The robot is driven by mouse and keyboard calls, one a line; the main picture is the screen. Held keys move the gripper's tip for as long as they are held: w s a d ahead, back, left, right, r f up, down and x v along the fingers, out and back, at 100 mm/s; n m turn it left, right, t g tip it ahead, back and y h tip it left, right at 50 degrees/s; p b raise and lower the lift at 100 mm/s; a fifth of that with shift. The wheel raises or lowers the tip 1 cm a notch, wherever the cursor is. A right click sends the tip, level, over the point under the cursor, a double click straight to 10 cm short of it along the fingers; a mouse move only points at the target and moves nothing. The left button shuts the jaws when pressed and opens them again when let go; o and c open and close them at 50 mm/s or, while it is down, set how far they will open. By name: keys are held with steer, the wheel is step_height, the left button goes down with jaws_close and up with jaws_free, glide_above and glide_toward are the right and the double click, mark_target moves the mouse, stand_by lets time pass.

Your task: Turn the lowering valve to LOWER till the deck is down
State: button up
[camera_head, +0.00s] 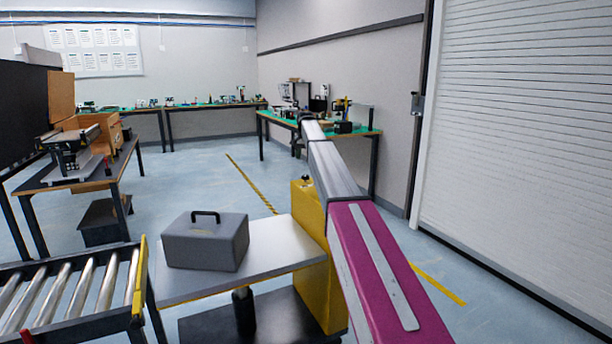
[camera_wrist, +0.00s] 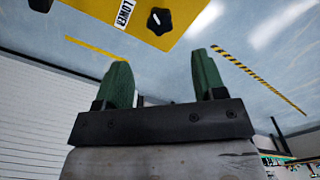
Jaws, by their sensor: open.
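The lowering valve is a black lobed knob (camera_wrist: 159,21) with a white mark, on a yellow panel at the top of the wrist view. A white LOWER label (camera_wrist: 124,14) is beside it. My gripper (camera_wrist: 160,60) is open and empty, its green fingers apart from the knob, which lies beyond the gap between them. In the head view the yellow housing (camera_head: 312,250) stands at the right end of the pale metal deck (camera_head: 275,250). The deck is raised above its dark base (camera_head: 270,318). My gripper is not visible in the head view.
A grey case with a black handle (camera_head: 205,240) sits on the deck. A roller conveyor (camera_head: 75,290) with a yellow end bar is at its left. A bench (camera_head: 90,170) stands at left, and green-topped benches (camera_head: 350,132) at the back. A roller shutter (camera_head: 530,130) is at right.

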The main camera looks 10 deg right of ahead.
mark_target(305, 176)
step_height(305, 176, down, 9)
steer(key=shift+f, duration=0.2)
steer(key=c, duration=0.9)
